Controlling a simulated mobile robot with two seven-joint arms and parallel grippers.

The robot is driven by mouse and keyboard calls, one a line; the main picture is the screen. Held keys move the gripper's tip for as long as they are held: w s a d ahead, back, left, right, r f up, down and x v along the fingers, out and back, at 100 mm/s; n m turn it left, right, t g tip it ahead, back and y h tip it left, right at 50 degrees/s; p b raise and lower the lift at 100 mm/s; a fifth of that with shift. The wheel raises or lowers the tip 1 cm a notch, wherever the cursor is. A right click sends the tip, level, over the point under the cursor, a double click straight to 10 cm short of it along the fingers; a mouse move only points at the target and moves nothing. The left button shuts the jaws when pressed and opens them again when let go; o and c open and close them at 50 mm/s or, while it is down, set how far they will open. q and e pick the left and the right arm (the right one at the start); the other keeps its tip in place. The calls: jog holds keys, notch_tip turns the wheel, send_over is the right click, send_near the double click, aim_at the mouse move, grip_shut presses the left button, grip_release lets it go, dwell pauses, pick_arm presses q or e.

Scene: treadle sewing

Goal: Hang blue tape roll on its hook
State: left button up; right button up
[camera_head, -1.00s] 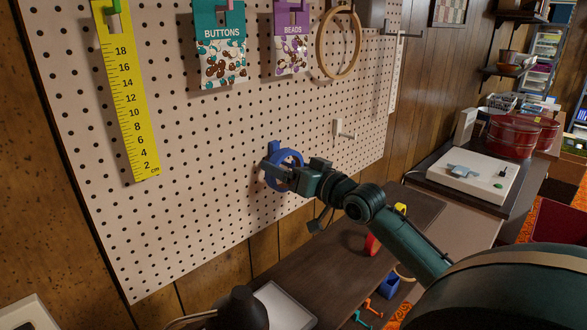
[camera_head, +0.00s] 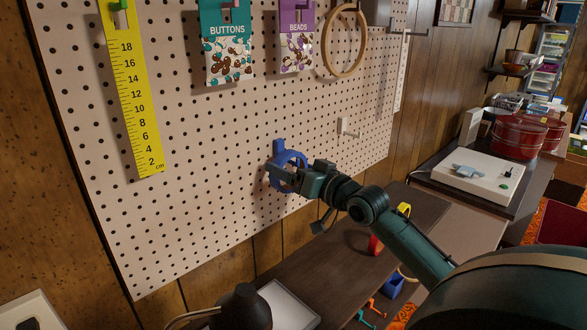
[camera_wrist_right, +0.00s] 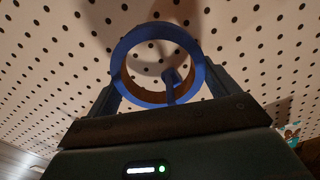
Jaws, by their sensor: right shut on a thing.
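The blue tape roll (camera_head: 301,159) is at the pegboard's lower part, with my right gripper (camera_head: 283,176) shut on it. In the right wrist view the roll (camera_wrist_right: 119,72) is a ring with a brown inner face, held between the two fingers of the gripper (camera_wrist_right: 160,88). The blue hook (camera_head: 279,146) shows above the roll in the head view. In the wrist view a blue hook part (camera_wrist_right: 172,80) shows within the ring's opening. I cannot tell whether the roll rests on the hook. My left gripper is not in view.
The pegboard (camera_head: 210,200) also holds a yellow ruler (camera_head: 135,95), a buttons bag (camera_head: 227,50), a beads bag (camera_head: 297,40), a wooden hoop (camera_head: 325,65) and an empty white hook (camera_head: 345,130).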

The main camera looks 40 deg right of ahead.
jog(key=shift+f, duration=0.4)
jog(key=o, duration=0.8)
